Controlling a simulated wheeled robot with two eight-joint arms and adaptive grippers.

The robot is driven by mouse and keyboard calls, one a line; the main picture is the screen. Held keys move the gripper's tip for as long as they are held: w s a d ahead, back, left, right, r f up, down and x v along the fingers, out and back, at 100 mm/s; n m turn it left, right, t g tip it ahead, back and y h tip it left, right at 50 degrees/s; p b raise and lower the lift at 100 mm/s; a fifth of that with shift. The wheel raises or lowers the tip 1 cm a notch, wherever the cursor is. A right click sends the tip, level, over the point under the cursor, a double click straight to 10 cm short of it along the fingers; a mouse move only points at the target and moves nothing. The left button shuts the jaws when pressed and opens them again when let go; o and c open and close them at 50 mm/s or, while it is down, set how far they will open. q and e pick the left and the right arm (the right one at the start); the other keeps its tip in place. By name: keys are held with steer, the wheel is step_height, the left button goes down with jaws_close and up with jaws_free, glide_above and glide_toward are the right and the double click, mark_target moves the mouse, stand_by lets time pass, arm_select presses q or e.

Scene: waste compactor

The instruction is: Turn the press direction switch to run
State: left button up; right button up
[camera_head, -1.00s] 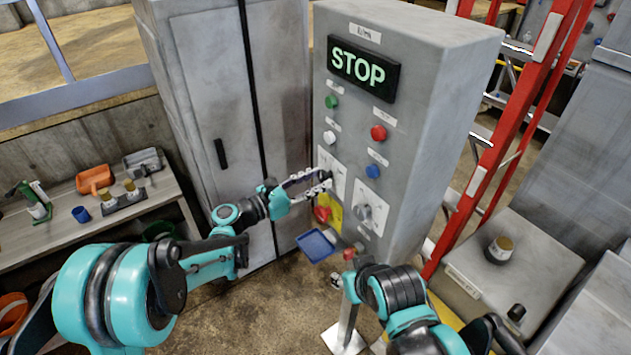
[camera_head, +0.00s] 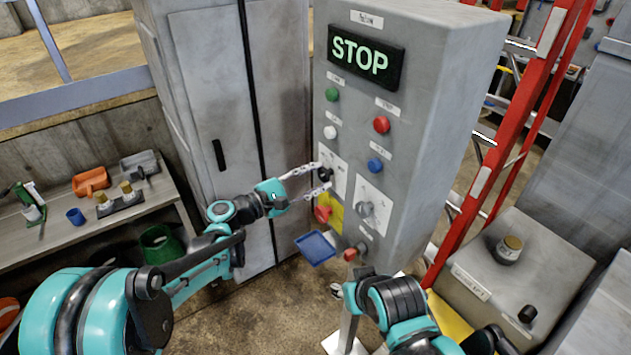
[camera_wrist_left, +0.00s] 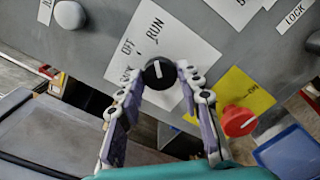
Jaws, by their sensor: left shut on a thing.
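The press direction switch is a black round knob (camera_wrist_left: 158,73) on a white plate marked RUN and OFF in the left wrist view, with a third label partly hidden. Its white line lies roughly toward the RUN side; I cannot tell exactly where it points. In the head view the knob (camera_head: 325,174) sits on the grey control cabinet (camera_head: 440,95). My left gripper (camera_head: 319,179) has its fingers on either side of the knob, shut on it. My right gripper (camera_head: 337,290) is low in front of the cabinet, mostly hidden by its own arm.
A lit STOP sign (camera_head: 361,55) tops the panel. A second selector (camera_head: 366,209), a red knob on yellow (camera_head: 323,213), a blue tray (camera_head: 316,247) and several push buttons surround the switch. A red ladder (camera_head: 505,140) stands right, a workbench (camera_head: 60,243) left.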

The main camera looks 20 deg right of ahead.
arm_select(q)
steer(key=shift+m, duration=0.7)
steer(key=o, duration=1.2)
steer(key=shift+c, duration=0.2)
steer(key=v, duration=1.2)
steer(key=shift+a, duration=0.1)
